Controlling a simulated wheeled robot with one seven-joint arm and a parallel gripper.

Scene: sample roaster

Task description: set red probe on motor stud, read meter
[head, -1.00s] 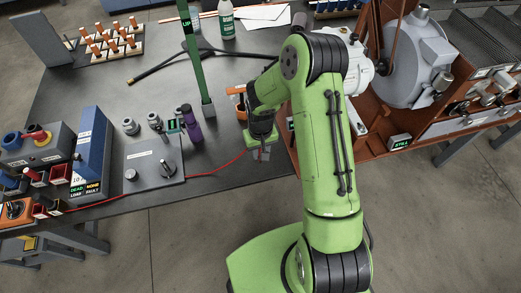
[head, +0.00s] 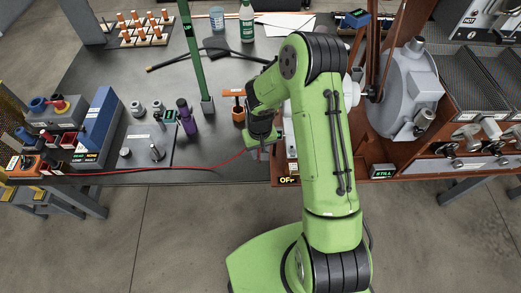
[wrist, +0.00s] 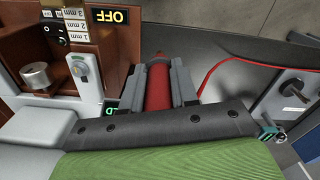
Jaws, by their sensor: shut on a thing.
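My gripper (wrist: 158,90) is shut on the red probe (wrist: 158,88), which shows as a red cylinder between the two dark fingers in the wrist view. In the head view my gripper (head: 262,146) is low at the bench's front edge, beside the roaster's brown base, and the arm hides the probe. A red lead (head: 200,168) runs left from it along the front edge. A grey box with a knob (head: 137,155), possibly the meter, sits on the bench left of my gripper.
The roaster's grey drum housing (head: 405,92) stands right of my arm. A green post (head: 190,50) and purple bottle (head: 187,118) stand on the bench.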

